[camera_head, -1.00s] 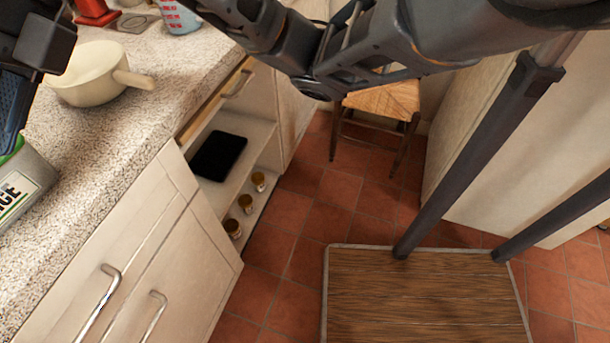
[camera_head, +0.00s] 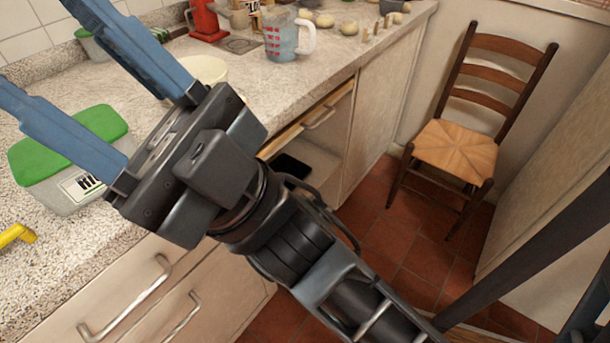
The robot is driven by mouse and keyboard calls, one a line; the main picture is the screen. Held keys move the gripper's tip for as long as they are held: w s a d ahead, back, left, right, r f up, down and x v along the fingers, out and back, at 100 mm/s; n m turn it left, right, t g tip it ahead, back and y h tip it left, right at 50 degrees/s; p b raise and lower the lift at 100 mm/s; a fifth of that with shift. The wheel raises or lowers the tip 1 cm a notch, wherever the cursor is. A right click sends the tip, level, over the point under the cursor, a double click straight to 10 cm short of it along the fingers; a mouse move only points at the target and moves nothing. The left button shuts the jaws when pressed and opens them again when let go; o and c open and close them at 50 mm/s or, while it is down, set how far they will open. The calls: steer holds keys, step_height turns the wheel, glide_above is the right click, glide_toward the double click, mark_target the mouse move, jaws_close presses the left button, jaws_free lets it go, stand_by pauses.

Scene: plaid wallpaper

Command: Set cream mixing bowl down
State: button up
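The cream mixing bowl (camera_head: 207,69) sits on the speckled countertop (camera_head: 330,48), upright as far as I can see. My gripper hides its front part, and its handle is out of sight. My gripper (camera_head: 42,48) is in front of the bowl in the picture, pointing to the upper left. Its two blue fingers are spread wide with nothing between them.
A green-lidded container (camera_head: 70,145) stands at the left on the counter. A measuring cup (camera_head: 287,36) and a red item (camera_head: 207,20) stand behind the bowl. A drawer (camera_head: 318,118) is partly open. A wooden chair (camera_head: 455,150) stands at the right.

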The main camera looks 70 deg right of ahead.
steer(key=s+d+f+m+g+h, duration=0.2)
steer(key=s+f+m+g+h, duration=0.2)
steer(key=f, duration=0.5)
steer(key=s+d+f+m+g+h, duration=0.2)
steer(key=s+f+m+g+h, duration=0.2)
steer(key=s+f, duration=0.4)
steer(key=s+d+f+m+g+h, duration=0.2)
steer(key=s+f+m+g+h, duration=0.2)
steer(key=f, duration=0.7)
steer(key=shift+s+d+f+m+h, duration=0.25)
steer(key=shift+s+d+m+h, duration=0.15)
steer(key=shift+s+m+h, duration=0.6)
